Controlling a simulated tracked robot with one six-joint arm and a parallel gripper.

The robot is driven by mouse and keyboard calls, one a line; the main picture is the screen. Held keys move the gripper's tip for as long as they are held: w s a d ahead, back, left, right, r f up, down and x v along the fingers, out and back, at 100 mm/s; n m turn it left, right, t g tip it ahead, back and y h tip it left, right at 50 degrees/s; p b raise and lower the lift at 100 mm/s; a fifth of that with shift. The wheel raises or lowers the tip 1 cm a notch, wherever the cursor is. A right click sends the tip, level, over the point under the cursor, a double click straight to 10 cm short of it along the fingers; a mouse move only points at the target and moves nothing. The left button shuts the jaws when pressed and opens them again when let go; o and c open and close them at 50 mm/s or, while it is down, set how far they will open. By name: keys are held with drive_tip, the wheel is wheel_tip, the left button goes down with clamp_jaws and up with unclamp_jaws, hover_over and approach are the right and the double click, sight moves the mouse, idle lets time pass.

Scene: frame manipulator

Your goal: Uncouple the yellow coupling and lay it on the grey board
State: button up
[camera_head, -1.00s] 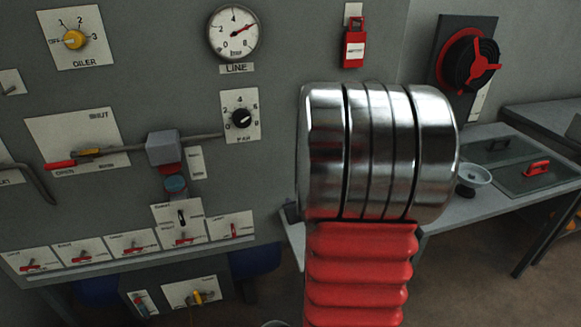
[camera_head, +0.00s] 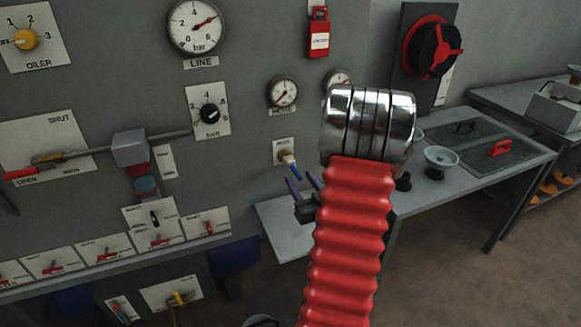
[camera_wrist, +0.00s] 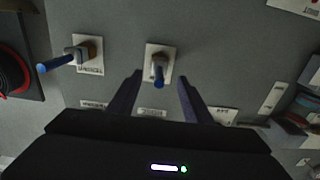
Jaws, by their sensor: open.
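A brass-yellow coupling (camera_head: 287,157) with a blue end sticks out from a white plate on the grey wall panel. In the wrist view, a coupling with a blue end (camera_wrist: 158,68) is straight ahead, between and beyond my fingertips. A second blue-ended coupling (camera_wrist: 78,53) sits on another plate to its left. My gripper (camera_head: 304,183) is open and empty, its two dark fingers just below the coupling in the head view; they also show in the wrist view (camera_wrist: 158,82). No touch is visible. I cannot tell which surface is the grey board; the bench top (camera_head: 280,222) is grey.
My red-sleeved arm hides part of the bench. A dark panel (camera_head: 462,170) with a red handle and a pale dish (camera_head: 441,157) are on the bench at right. Gauges, levers and switches cover the wall panel. A red-black reel (camera_head: 433,48) hangs at upper right.

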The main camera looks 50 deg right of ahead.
sight(296, 171)
drive_tip(key=shift+w, duration=0.1)
drive_tip(key=shift+x, duration=4.45)
drive_tip(key=shift+c, duration=0.3)
clamp_jaws()
drive_tip(key=shift+s+a, duration=0.25)
drive_tip(key=shift+s, duration=0.35)
drive_tip(key=shift+s+a, duration=0.15)
drive_tip(key=shift+s, duration=0.15)
drive_tip(key=shift+s+a, duration=0.2)
drive_tip(key=shift+s, duration=0.1)
drive_tip(key=shift+s+a, duration=0.35)
drive_tip(key=shift+s, duration=0.25)
drive_tip(key=shift+s+a, duration=0.2)
drive_tip(key=shift+s, duration=0.1)
